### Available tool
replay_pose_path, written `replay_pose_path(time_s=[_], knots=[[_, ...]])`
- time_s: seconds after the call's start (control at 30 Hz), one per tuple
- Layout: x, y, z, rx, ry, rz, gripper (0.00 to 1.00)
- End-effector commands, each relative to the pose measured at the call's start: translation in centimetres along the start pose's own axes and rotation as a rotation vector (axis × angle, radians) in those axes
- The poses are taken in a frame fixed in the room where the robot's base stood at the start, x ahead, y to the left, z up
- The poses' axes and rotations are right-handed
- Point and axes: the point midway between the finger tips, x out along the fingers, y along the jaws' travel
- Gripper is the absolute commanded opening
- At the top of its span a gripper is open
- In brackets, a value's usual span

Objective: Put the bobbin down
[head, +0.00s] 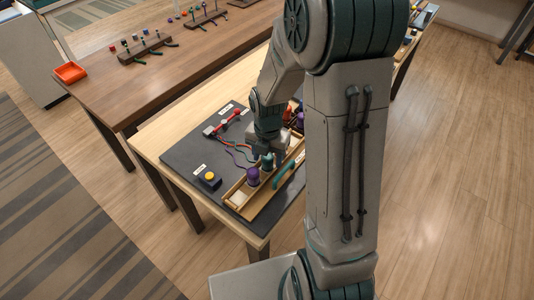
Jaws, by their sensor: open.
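A teal bobbin (268,161) stands upright in a long wooden tray (240,207) on the dark mat. A purple bobbin (253,176) stands in the same tray, just to its front left. My gripper (270,152) points down right at the teal bobbin, with its jaws open. The fingers are small here, and I cannot tell whether they touch the bobbin. Coloured cords (238,151) run from a red-and-white holder (222,122) towards the tray.
A yellow button on a dark box (209,178) sits on the mat's front left. A teal-handled tool (283,175) lies along the tray's right side. Behind is a brown table (185,70) with peg racks and an orange bin (70,72).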

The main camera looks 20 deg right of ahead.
Motion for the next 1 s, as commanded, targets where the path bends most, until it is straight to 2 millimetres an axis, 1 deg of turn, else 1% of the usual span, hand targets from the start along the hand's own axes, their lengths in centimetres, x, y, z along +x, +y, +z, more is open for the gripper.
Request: replay_pose_path(time_s=[0.17, 0.23, 0.5, 0.63, 0.73, 0.87, 0.97, 1.0], knots=[[-1.2, 0.1, 0.0, 0.000, -0.002, 0.002, 0.53], [-2.3, 0.1, 0.1, 0.001, -0.004, 0.004, 0.53], [-8.2, 0.0, 0.1, 0.001, -0.006, 0.004, 0.53], [-10.6, 0.1, 0.1, 0.001, -0.004, 0.003, 0.53], [-11.8, 0.1, 0.0, 0.000, -0.002, 0.002, 0.53], [-12.6, 0.0, 0.0, 0.008, -0.002, 0.002, 0.53], [-13.2, -0.2, -0.3, 0.067, -0.009, 0.004, 0.53], [-13.4, -0.4, -0.6, 0.113, -0.013, 0.006, 0.53]])
